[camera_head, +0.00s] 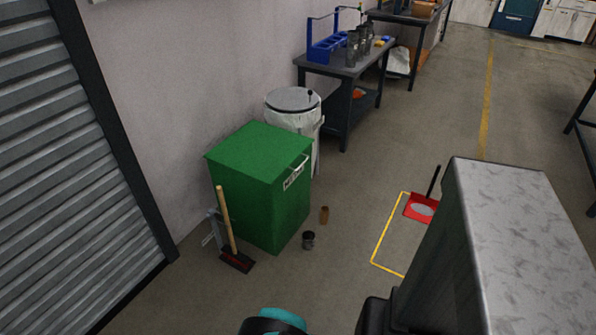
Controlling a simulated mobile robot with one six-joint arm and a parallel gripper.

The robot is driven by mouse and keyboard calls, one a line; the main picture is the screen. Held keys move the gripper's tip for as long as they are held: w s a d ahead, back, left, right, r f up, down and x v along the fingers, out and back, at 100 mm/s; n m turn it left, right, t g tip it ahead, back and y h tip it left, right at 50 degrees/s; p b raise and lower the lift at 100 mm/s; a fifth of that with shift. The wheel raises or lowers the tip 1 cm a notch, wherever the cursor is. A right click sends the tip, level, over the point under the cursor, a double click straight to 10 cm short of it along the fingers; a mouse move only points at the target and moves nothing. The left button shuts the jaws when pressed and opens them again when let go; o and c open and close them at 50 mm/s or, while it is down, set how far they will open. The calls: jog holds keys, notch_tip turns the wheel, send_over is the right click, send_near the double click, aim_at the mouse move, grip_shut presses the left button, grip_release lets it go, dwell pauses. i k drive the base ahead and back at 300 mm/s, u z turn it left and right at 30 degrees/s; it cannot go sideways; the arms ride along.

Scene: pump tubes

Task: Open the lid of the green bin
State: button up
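The green bin (262,205) stands on the floor against the wall, left of the middle of the view. Its flat green lid (259,151) is down and looks closed. A light handle (300,168) is at the upper right edge of the lid, above a white label (293,178) on the bin's front. My gripper is not in view. Only a teal and black part of my arm shows at the bottom edge, apart from the bin.
A broom (228,225) leans at the bin's left side. A white-bagged bin (292,99) stands behind. A red dustpan (420,208) lies to the right.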

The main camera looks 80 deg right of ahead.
aim_at(262, 151)
jog(key=u, duration=0.25)
jog(key=k, duration=1.7)
jog(key=z, duration=0.65)
jog(key=i, duration=0.9)
jog(key=z, duration=0.05)
